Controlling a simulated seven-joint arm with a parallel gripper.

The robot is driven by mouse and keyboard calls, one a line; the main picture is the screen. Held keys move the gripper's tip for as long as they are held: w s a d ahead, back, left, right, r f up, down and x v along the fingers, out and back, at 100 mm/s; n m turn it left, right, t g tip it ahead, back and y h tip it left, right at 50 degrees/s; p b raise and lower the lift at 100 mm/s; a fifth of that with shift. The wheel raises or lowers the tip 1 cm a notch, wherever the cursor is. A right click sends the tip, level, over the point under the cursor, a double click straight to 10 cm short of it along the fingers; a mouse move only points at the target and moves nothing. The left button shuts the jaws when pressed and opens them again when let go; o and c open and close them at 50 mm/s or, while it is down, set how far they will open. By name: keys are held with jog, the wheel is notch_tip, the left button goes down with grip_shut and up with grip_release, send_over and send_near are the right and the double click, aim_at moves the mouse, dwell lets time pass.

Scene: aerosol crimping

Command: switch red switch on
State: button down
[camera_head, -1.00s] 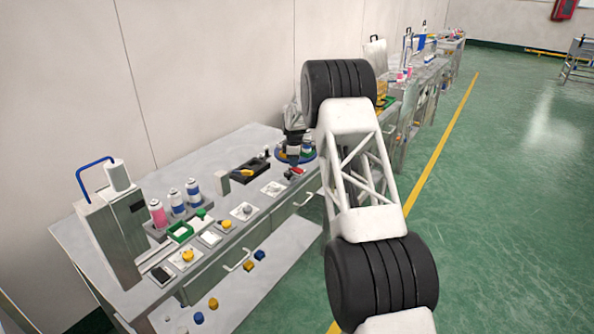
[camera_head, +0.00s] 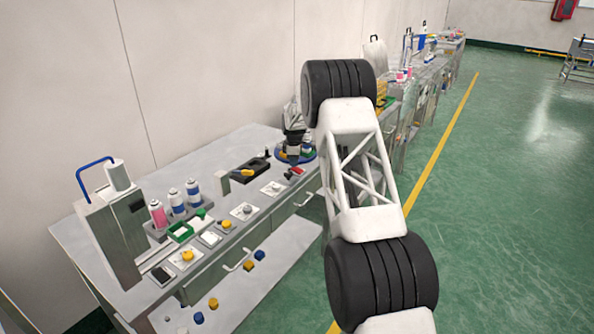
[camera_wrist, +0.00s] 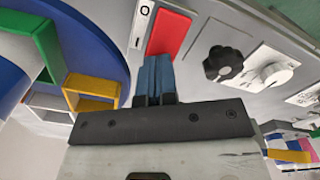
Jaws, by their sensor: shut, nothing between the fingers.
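The red switch (camera_wrist: 171,32) is a rectangular rocker on a light panel, with "O" and "I" marks along its left side in the wrist view. It also shows small in the head view (camera_head: 298,170), beside my gripper. My gripper (camera_wrist: 157,60) has its blue fingers shut together and empty. In the wrist view the fingertips overlap the lower end of the red switch, at the "I" side. I cannot tell whether they touch it or which way the rocker is tilted. In the head view my gripper (camera_head: 292,164) points down at the table's right part.
A black knob (camera_wrist: 223,63) and a white dial (camera_wrist: 270,73) lie right of the switch. A blue round holder (camera_wrist: 98,30) with green and yellow compartments (camera_wrist: 92,84) is close on the left. Spray cans (camera_head: 176,200) and a grey machine (camera_head: 110,235) stand farther along the table.

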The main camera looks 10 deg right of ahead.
jog(key=shift+f, duration=0.7)
dwell(0.7)
jog(key=shift+r, duration=0.1)
jog(key=shift+r, duration=2.75)
jog(key=shift+r, duration=0.1)
notch_tip(320, 180, up, 5)
jog(key=shift+f, duration=0.1)
